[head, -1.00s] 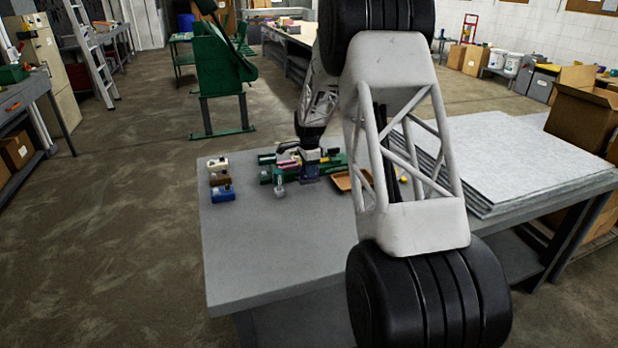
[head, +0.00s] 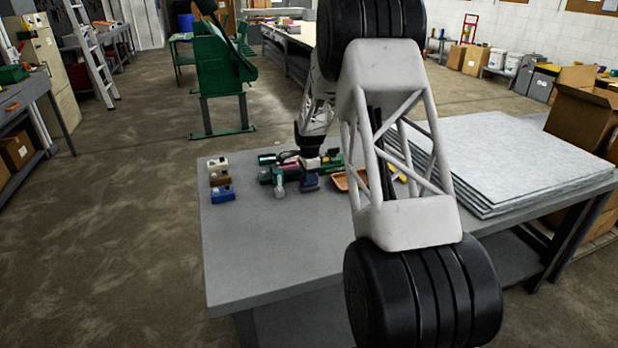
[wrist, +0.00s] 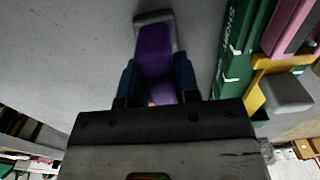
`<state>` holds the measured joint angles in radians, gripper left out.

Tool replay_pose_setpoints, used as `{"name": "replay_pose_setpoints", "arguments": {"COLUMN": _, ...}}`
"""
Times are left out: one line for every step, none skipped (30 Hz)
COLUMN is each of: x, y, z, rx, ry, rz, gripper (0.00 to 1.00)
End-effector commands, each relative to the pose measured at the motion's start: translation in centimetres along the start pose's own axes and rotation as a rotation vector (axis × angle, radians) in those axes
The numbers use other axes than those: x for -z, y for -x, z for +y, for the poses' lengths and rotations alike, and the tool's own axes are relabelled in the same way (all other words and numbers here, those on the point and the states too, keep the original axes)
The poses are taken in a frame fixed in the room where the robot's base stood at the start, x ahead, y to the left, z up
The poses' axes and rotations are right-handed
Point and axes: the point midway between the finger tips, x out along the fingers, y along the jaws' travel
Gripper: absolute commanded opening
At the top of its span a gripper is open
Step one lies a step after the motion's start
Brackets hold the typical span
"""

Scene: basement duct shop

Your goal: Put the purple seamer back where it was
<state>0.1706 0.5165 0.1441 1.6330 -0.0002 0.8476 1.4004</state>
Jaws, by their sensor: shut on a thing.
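The purple seamer (wrist: 154,50) is between the two fingers of my gripper (wrist: 156,82) in the wrist view. Its grey head points toward the top of the picture, over bare grey table. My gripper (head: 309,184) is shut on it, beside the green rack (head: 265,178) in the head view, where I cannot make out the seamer. The green rack (wrist: 233,40) with white lettering is to the right in the wrist view. It holds a pink-handled tool (wrist: 293,27) and a yellow part with a grey block (wrist: 288,94). Whether the seamer touches the table is unclear.
Small brown, white and blue blocks (head: 221,194) stand at the table's left edge. An orange tray (head: 341,181) is right of my gripper, partly behind my arm. A stack of grey sheets (head: 500,160) covers the right side. The table's front left (head: 265,245) is clear.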

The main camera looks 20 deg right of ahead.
Motion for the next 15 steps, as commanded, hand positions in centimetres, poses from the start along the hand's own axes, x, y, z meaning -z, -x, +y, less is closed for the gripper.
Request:
{"name": "replay_pose_setpoints", "arguments": {"x": 0.0, "y": 0.03, "z": -0.01, "rx": 0.0, "ry": 0.0, "rz": 0.0, "gripper": 0.06}}
{"name": "replay_pose_setpoints", "arguments": {"x": 0.0, "y": 0.02, "z": -0.01, "rx": 0.0, "ry": 0.0, "rz": 0.0, "gripper": 0.06}}
{"name": "replay_pose_setpoints", "arguments": {"x": 0.0, "y": -0.02, "z": 0.0, "rx": 0.0, "ry": 0.0, "rz": 0.0, "gripper": 0.06}}
{"name": "replay_pose_setpoints", "arguments": {"x": 0.0, "y": -0.07, "z": 0.0, "rx": 0.0, "ry": 0.0, "rz": 0.0, "gripper": 0.06}}
{"name": "replay_pose_setpoints", "arguments": {"x": 0.0, "y": -0.15, "z": 0.01, "rx": 0.0, "ry": 0.0, "rz": 0.0, "gripper": 0.06}}
{"name": "replay_pose_setpoints", "arguments": {"x": 0.0, "y": -0.24, "z": 0.01, "rx": 0.0, "ry": 0.0, "rz": 0.0, "gripper": 0.06}}
{"name": "replay_pose_setpoints", "arguments": {"x": 0.0, "y": -0.31, "z": 0.01, "rx": 0.0, "ry": 0.0, "rz": 0.0, "gripper": 0.06}}
{"name": "replay_pose_setpoints", "arguments": {"x": 0.0, "y": -0.33, "z": 0.02, "rx": -0.001, "ry": 0.0, "rz": 0.0, "gripper": 0.33}}
{"name": "replay_pose_setpoints", "arguments": {"x": 0.0, "y": -0.31, "z": 0.02, "rx": -0.001, "ry": 0.0, "rz": 0.0, "gripper": 0.39}}
{"name": "replay_pose_setpoints", "arguments": {"x": 0.0, "y": -0.32, "z": 0.02, "rx": -0.001, "ry": 0.0, "rz": 0.0, "gripper": 0.43}}
{"name": "replay_pose_setpoints", "arguments": {"x": 0.0, "y": -0.31, "z": 0.02, "rx": -0.001, "ry": 0.0, "rz": 0.0, "gripper": 0.48}}
{"name": "replay_pose_setpoints", "arguments": {"x": 0.0, "y": -0.31, "z": 0.02, "rx": -0.001, "ry": 0.0, "rz": 0.0, "gripper": 0.54}}
{"name": "replay_pose_setpoints", "arguments": {"x": 0.0, "y": -0.31, "z": 0.02, "rx": -0.001, "ry": 0.0, "rz": 0.0, "gripper": 0.55}}
{"name": "replay_pose_setpoints", "arguments": {"x": 0.0, "y": -0.31, "z": 0.02, "rx": -0.001, "ry": 0.0, "rz": 0.0, "gripper": 0.55}}
{"name": "replay_pose_setpoints", "arguments": {"x": 0.0, "y": -0.31, "z": 0.02, "rx": -0.001, "ry": 0.0, "rz": 0.0, "gripper": 0.55}}
